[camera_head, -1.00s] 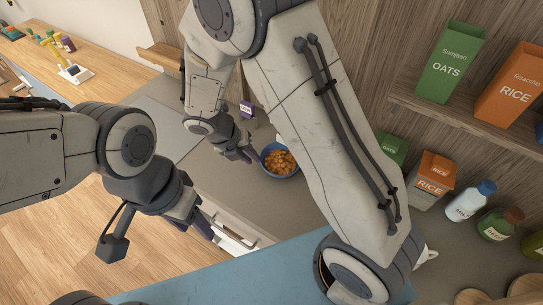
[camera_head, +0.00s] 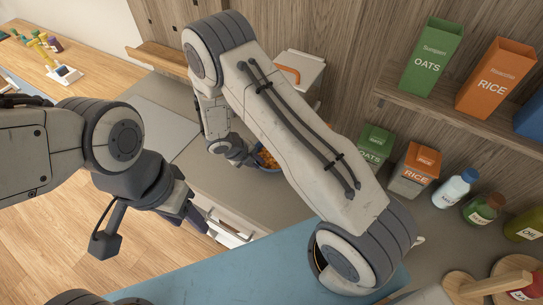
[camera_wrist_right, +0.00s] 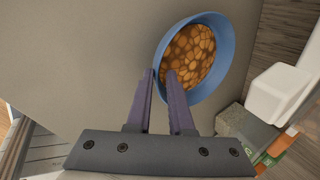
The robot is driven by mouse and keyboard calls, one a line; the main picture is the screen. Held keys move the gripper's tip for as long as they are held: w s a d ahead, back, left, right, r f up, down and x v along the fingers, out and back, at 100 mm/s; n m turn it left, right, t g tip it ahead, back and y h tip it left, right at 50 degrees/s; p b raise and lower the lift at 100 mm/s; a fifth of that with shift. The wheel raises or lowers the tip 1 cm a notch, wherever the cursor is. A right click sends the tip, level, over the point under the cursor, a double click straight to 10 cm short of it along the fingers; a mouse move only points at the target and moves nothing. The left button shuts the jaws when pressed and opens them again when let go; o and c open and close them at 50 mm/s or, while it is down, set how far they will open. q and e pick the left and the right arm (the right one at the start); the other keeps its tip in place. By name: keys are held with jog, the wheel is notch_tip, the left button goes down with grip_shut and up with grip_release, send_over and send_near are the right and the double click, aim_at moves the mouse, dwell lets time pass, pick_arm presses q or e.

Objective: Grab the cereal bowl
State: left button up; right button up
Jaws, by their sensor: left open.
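The blue cereal bowl (camera_wrist_right: 190,92), filled with orange-brown cereal, sits on the grey counter. In the head view the bowl (camera_head: 268,168) is partly hidden behind my right arm. My right gripper (camera_wrist_right: 160,73) has its fingers parted at the bowl's near left rim. One fingertip appears outside the rim and the other over the inside; I cannot tell whether they touch it. In the head view my right gripper (camera_head: 247,160) is just left of the bowl. My left gripper (camera_head: 197,217) is open and empty, away from the bowl, lower left.
A green oats box (camera_head: 374,143), orange-white rice box (camera_head: 414,170), milk bottle (camera_head: 454,187) and other bottles stand right of the bowl. A white object with an orange handle (camera_head: 291,76) is behind my arm. The grey counter left of the bowl is clear.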

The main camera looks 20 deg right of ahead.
jog(key=shift+x, duration=1.05)
jog(key=shift+r, duration=0.1)
grip_shut()
dwell(0.5)
